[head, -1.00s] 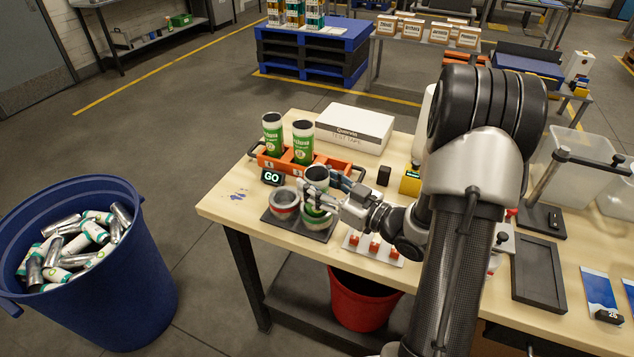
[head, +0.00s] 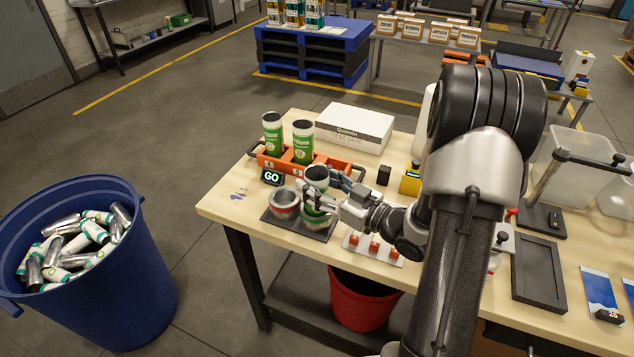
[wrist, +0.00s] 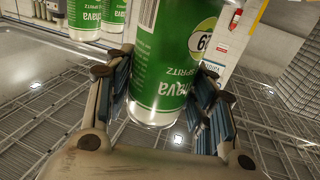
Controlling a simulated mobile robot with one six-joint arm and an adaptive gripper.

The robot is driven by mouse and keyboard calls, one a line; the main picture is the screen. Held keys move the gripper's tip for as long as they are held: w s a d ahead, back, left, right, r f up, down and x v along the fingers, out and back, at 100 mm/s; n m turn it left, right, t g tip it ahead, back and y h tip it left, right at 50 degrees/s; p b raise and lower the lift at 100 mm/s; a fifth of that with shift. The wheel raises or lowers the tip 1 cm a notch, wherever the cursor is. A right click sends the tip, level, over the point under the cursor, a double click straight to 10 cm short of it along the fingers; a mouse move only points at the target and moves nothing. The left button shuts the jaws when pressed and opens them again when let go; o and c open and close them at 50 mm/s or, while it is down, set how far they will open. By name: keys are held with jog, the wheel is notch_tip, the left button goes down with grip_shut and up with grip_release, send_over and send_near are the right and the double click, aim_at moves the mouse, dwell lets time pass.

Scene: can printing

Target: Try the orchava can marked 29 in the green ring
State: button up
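The orchava can (head: 316,187) is green and silver, stands upright at the green ring (head: 315,220), and appears to be inside it. In the wrist view, which is upside down, the can (wrist: 165,60) shows the number 29 on a pale round mark. My gripper (head: 325,191) has its fingers on both sides of the can near its upper end, and they look closed on it. The can's lower part is hidden in the head view. A red-marked ring (head: 285,200) stands beside the green one on a dark plate (head: 296,224).
Two more green cans (head: 273,135) stand in an orange rack (head: 330,167) behind, next to a GO sign (head: 271,177). A white box (head: 355,128) is further back. A blue bin of cans (head: 110,290) stands left, a red bin (head: 362,302) below the table. The table's front left is clear.

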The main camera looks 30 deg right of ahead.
jog(key=o, duration=0.4)
jog(key=shift+c, duration=0.2)
jog(key=shift+s, duration=0.1)
jog(key=v, duration=1.2)
